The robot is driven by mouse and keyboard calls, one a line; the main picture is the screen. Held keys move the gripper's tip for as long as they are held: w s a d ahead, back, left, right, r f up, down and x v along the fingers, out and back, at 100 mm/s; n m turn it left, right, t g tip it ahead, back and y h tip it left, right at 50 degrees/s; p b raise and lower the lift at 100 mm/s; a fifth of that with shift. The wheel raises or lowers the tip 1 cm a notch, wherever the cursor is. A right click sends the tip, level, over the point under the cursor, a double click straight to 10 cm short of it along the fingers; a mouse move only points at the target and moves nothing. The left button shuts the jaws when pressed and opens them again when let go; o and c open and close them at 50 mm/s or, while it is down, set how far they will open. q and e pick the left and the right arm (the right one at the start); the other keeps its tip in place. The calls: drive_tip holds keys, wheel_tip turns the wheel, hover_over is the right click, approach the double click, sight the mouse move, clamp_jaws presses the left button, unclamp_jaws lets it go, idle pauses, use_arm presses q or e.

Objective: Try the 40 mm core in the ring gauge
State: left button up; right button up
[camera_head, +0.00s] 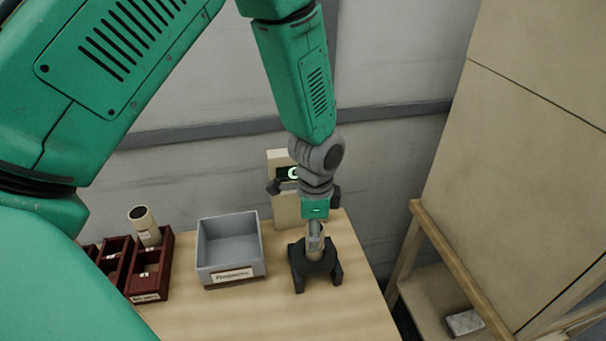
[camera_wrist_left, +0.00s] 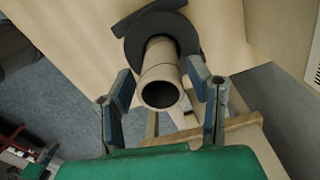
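A beige hollow core (camera_head: 314,243) stands in the black ring gauge (camera_head: 322,269) on the wooden table. In the left wrist view the core (camera_wrist_left: 160,72) shows its open end towards the camera, and its far end meets the black ring (camera_wrist_left: 134,45). How deep it sits in the ring is hidden. My left gripper (camera_head: 316,232) is right above the gauge. Its two blue-grey fingers are apart on both sides of the core, with a visible gap to each side. My right gripper is not in view.
A grey bin (camera_head: 231,274) with a label stands left of the gauge. Dark red compartments (camera_head: 152,284) stand further left, with another beige core (camera_head: 145,224) upright in one. A beige device (camera_head: 284,208) with a lit green ring stands behind my gripper. The front table is clear.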

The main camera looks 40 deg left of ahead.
use_arm(q)
drive_tip(key=shift+r, duration=0.1)
wheel_tip(320, 180, up, 12)
drive_tip(key=shift+w, duration=0.15)
idle(0.6)
drive_tip(key=shift+f, duration=0.2)
